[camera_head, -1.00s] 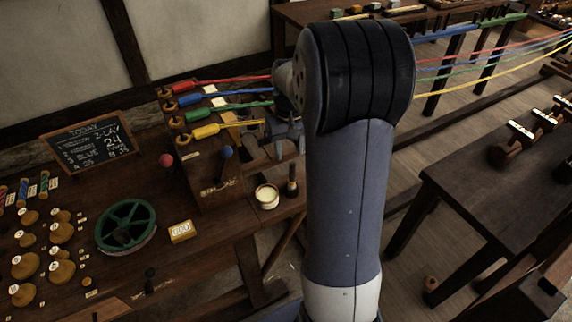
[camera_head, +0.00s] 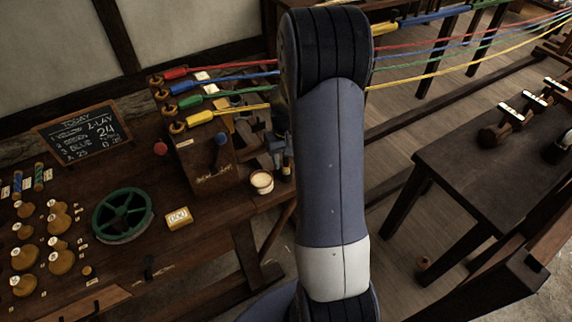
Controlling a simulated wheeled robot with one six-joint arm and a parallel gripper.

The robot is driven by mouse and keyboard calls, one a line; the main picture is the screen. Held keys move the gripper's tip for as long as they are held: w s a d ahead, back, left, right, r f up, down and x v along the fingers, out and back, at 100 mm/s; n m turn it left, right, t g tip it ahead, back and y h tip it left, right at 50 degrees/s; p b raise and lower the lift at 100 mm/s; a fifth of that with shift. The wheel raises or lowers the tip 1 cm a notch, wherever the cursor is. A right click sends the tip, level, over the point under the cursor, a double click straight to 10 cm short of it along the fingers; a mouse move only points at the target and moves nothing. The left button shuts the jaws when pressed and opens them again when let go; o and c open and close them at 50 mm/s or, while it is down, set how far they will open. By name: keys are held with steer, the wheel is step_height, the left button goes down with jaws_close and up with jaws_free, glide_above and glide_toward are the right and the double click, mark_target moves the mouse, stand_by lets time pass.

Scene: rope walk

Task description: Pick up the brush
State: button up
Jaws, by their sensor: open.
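The brush (camera_head: 286,172) appears to be the small dark upright thing with a pale band, at the right front edge of the workbench beside a small pot. My gripper (camera_head: 281,161) is open and low at the brush, with its fingers close about or beside the brush's upper part. It is small and dark there, and I cannot tell whether the fingers touch the brush. My arm hides part of the area to the right.
The pot (camera_head: 262,182) with pale contents stands just left of the brush. A wooden block stand (camera_head: 208,165) with coloured ropes rises behind it. A yellow block (camera_head: 179,218) and a green wheel (camera_head: 122,215) lie further left. A dark table (camera_head: 490,185) stands to the right.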

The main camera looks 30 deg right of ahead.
steer(key=shift+c, duration=0.4)
jaws_close()
step_height(320, 180, up, 10)
steer(key=shift+r+b, duration=0.1)
steer(key=shift+b, duration=0.3)
